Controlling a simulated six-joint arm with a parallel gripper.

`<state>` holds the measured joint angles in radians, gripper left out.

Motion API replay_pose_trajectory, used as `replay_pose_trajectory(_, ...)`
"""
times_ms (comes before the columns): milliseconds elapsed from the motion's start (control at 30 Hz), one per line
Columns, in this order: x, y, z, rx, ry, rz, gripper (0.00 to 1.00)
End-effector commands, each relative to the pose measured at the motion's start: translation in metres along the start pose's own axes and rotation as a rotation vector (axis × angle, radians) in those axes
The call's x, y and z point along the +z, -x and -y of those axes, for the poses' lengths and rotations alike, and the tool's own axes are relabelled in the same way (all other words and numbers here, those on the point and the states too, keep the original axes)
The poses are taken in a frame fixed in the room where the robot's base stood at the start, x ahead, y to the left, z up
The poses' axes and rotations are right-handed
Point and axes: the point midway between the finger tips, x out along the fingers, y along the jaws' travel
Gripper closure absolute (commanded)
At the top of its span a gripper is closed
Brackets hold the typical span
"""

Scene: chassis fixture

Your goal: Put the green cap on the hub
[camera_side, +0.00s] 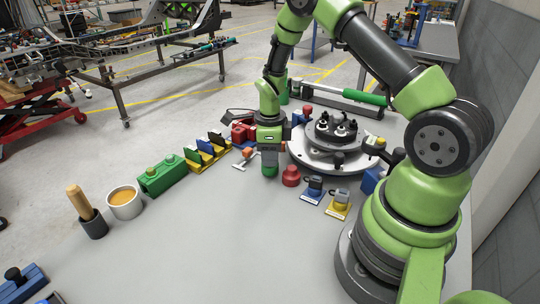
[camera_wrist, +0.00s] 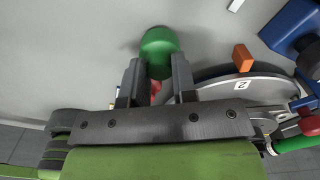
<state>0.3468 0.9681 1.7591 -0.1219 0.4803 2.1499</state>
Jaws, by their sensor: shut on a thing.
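The green cap (camera_side: 269,170) is held between the fingers of my gripper (camera_side: 269,151), above the grey table in the side view. In the wrist view the green cap (camera_wrist: 159,42) sticks out past the two fingertips of my gripper (camera_wrist: 158,66), which are shut on it. The hub appears to be the dark raised centre (camera_side: 335,130) with bright studs on the round grey fixture (camera_side: 312,158), to the right of my gripper. In the wrist view only part of the round fixture's rim (camera_wrist: 225,88), marked 2, shows; the hub's centre is hidden.
A red cap (camera_side: 290,177) stands close right of my gripper. Blue and yellow padlock-like pieces (camera_side: 338,203) lie in front of the fixture. A green block (camera_side: 161,177), a cup (camera_side: 125,203) and a wooden-handled tool (camera_side: 86,212) stand left. The front table is clear.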

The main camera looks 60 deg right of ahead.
Motion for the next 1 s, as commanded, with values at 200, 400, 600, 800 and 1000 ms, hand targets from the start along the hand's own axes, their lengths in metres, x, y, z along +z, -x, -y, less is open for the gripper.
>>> replay_pose_trajectory(200,0.0,0.01,0.0,-0.001,0.0,0.001,0.99)
replay_pose_trajectory(400,0.0,0.014,0.0,0.0,0.0,0.001,0.99)
replay_pose_trajectory(600,0.0,0.025,0.0,-0.002,0.0,0.002,0.99)
replay_pose_trajectory(800,0.0,0.04,0.0,-0.002,0.001,0.001,0.99)
replay_pose_trajectory(1000,0.0,0.043,0.0,0.0,0.001,0.0,0.99)
